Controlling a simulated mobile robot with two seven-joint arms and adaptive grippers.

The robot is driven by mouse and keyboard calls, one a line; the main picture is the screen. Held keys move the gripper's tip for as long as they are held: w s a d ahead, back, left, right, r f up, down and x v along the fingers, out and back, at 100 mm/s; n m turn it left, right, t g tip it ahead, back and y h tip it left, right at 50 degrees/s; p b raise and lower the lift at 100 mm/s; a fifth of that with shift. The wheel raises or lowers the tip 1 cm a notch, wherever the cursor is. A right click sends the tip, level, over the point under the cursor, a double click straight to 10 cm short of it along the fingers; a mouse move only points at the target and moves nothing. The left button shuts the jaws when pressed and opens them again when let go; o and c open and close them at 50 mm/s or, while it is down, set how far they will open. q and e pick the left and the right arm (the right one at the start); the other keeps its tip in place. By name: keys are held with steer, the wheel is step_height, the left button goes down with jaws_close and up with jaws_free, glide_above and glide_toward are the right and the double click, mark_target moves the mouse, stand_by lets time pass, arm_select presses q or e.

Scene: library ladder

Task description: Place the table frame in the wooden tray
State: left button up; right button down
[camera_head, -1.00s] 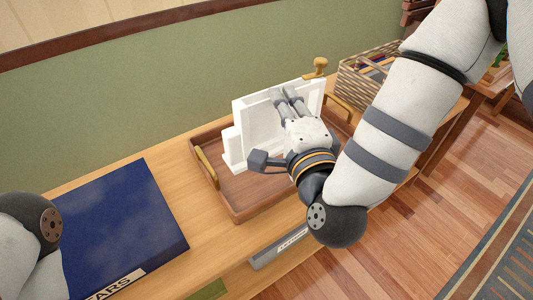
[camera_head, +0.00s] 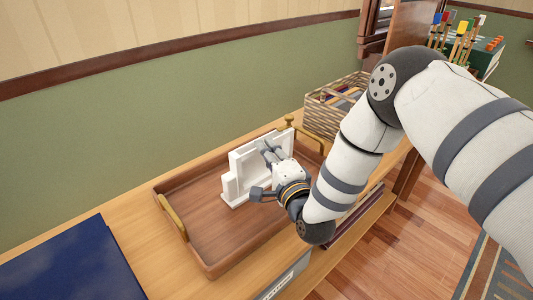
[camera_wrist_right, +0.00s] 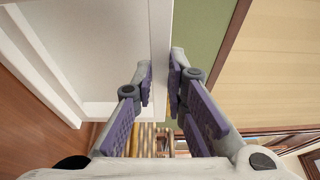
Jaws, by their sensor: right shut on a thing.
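The white table frame (camera_head: 240,172) stands upright in the head view, over the back right part of the wooden tray (camera_head: 205,218). I cannot tell whether its lower edge rests on the tray floor. My right gripper (camera_head: 268,151) reaches in from the right and is shut on the frame's edge. In the right wrist view, the frame (camera_wrist_right: 95,40) has one edge between the two purple-padded fingers (camera_wrist_right: 160,88). The gripper hides part of the frame and the tray's right side. My left gripper is out of view.
The tray has brass handles (camera_head: 172,217) and sits on a wooden shelf top (camera_head: 140,215) against a green wall. A wicker basket (camera_head: 325,118) stands behind right, near a brass knob (camera_head: 289,120). A dark blue book (camera_head: 75,265) lies at front left. The tray's left part is empty.

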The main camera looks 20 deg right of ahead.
steer(key=shift+r, duration=0.1)
steer(key=c, duration=2)
jaws_free()
steer(key=shift+f, duration=0.25)
steer(key=shift+c, duration=0.2)
steer(key=o, duration=0.4)
steer(key=shift+o, duration=0.2)
steer(key=shift+r, duration=0.1)
steer(key=s+p, duration=0.1)
steer(key=s, duration=1.1)
